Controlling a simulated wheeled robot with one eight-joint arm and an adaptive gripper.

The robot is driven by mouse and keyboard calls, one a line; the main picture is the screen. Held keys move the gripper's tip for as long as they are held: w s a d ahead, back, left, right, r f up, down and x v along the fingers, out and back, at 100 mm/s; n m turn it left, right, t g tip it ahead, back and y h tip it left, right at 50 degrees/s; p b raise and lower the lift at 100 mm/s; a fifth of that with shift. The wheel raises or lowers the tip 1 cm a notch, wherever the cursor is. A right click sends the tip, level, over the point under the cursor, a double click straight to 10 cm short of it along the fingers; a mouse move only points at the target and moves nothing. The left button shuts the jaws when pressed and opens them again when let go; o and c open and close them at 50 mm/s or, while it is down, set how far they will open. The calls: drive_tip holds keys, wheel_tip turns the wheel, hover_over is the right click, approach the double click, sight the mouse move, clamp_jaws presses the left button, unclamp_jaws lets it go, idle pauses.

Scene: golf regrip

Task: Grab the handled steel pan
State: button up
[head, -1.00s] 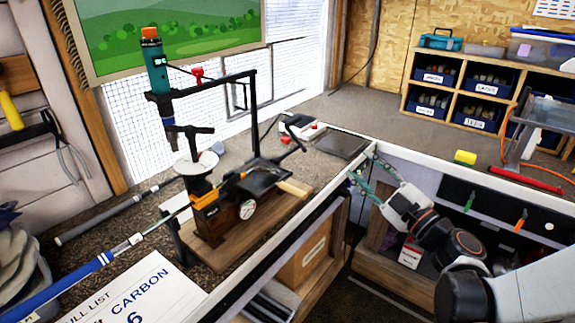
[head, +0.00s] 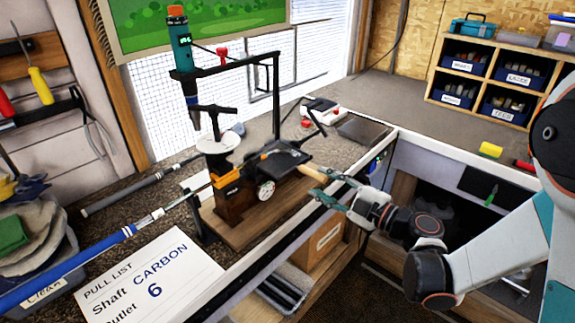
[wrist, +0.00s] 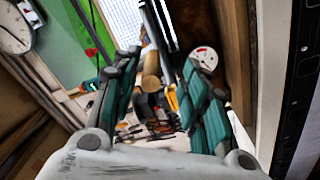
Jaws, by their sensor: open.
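The steel pan (head: 286,158) looks dark and shallow. It sits at the bench's front edge, beside the regrip stand's vise. Its short, pale wooden handle (head: 312,173) points right, out over the edge. My gripper (head: 321,185) is open, its teal fingers reaching left just off the end of the handle. In the wrist view my gripper (wrist: 163,62) has its fingers spread, with a tan rounded piece that looks like the handle (wrist: 151,72) showing in the gap. I cannot tell whether the handle is between the fingertips. Most of the pan is hard to make out there.
The stand's vise (head: 228,193) with a dial gauge (head: 265,191) is close left of the pan. A blue club shaft (head: 75,265) and a pull list sheet (head: 150,275) lie at front left.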

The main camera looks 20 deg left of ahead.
sight(302, 169)
drive_tip(key=shift+r+b+x, duration=0.25)
drive_tip(key=shift+b+x, duration=0.1)
drive_tip(key=shift+x, duration=1)
drive_tip(key=shift+r+b+x, duration=0.25)
drive_tip(key=shift+b+x, duration=0.1)
drive_tip(key=shift+x, duration=1)
drive_tip(key=shift+c, duration=0.5)
clamp_jaws()
